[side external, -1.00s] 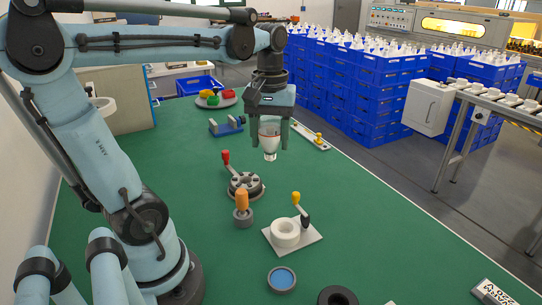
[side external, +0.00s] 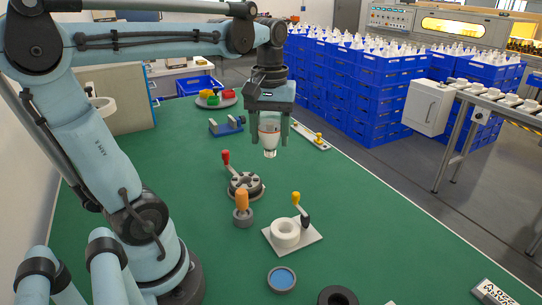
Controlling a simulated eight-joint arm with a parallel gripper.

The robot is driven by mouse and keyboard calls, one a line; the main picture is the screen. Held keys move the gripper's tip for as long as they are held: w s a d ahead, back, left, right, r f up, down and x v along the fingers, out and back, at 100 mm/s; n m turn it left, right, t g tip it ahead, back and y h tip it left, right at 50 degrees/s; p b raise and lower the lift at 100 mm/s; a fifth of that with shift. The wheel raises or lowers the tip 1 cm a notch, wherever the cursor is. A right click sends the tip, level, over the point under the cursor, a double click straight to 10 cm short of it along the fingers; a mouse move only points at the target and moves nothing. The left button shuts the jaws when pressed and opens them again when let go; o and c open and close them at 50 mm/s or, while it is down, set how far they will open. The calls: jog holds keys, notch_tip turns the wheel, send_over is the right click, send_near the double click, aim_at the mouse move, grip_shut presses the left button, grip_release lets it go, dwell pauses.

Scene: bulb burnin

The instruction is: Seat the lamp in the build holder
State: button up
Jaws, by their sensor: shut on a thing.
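My gripper (side external: 268,144) points down over the green table and is shut on the lamp (side external: 269,137). The lamp is whitish with an orange band and a narrower lower end, and hangs roughly upright between the fingers, clear of the table. Part of its top is hidden by the gripper. Nearer the camera are two possible holders: a dark round fixture (side external: 245,185) with a red-knobbed lever, and a white ring (side external: 285,232) on a light plate with a yellow-knobbed lever. I cannot tell which is the build holder. The lamp is apart from both.
An orange-handled tool (side external: 242,203) stands between the fixtures. A blue vise (side external: 227,126), a tray of coloured parts (side external: 215,100) and a pale strip (side external: 311,136) lie farther back. A blue-centred dish (side external: 281,279) and black ring (side external: 337,296) are in front. The table's right side is mostly clear.

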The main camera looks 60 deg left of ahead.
send_over(292, 230)
jog(key=s+a, duration=0.1)
notch_tip(292, 230, down, 7)
jog(key=shift+f, duration=3)
jog(key=shift+f, duration=1.4)
jog(key=shift+r, duration=0.15)
dwell(2.6)
